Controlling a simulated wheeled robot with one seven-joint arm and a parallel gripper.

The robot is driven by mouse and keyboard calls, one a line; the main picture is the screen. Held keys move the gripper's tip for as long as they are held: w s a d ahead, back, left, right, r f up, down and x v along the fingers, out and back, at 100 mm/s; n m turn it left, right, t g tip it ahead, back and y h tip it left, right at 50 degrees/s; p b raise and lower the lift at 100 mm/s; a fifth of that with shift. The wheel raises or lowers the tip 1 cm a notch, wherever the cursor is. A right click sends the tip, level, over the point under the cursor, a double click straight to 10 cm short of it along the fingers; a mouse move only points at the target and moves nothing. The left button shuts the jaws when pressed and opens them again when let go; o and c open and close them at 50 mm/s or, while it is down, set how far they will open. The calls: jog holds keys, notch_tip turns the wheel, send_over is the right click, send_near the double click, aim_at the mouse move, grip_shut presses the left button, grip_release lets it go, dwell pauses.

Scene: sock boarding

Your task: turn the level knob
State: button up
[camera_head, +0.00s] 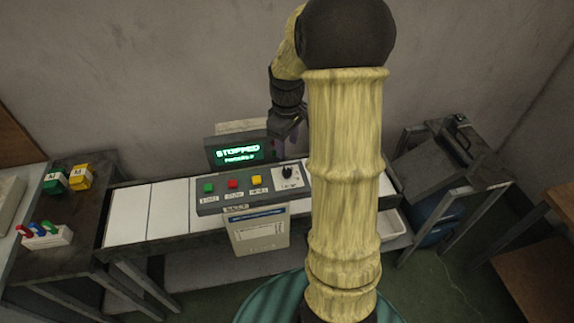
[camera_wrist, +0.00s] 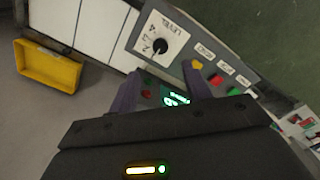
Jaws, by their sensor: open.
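The level knob (camera_head: 288,172) is a small black dial on a white plate at the right end of the grey control panel (camera_head: 222,204). In the wrist view the knob (camera_wrist: 161,46) stands on its plate marked LEVEL with numbers, ahead of the fingertips. My gripper (camera_wrist: 163,88) is open and empty, its two dark purple fingers apart, with the knob beyond them and not touched. In the head view my gripper is above and behind the panel, partly hidden by my arm. The knob's exact setting is too small to tell.
A display (camera_head: 238,152) reading STOPPED stands behind the panel. Green, red and yellow buttons (camera_head: 233,184) sit left of the knob. A white belt (camera_head: 128,214) extends left. A yellow tray (camera_wrist: 48,68) shows in the wrist view. A dark rack (camera_head: 436,165) stands at right.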

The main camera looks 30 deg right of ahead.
aim_at(287, 170)
notch_tip(287, 170, down, 10)
jog(key=shift+f+p, duration=0.1)
jog(key=shift+p, duration=0.7)
jog(key=c, duration=1)
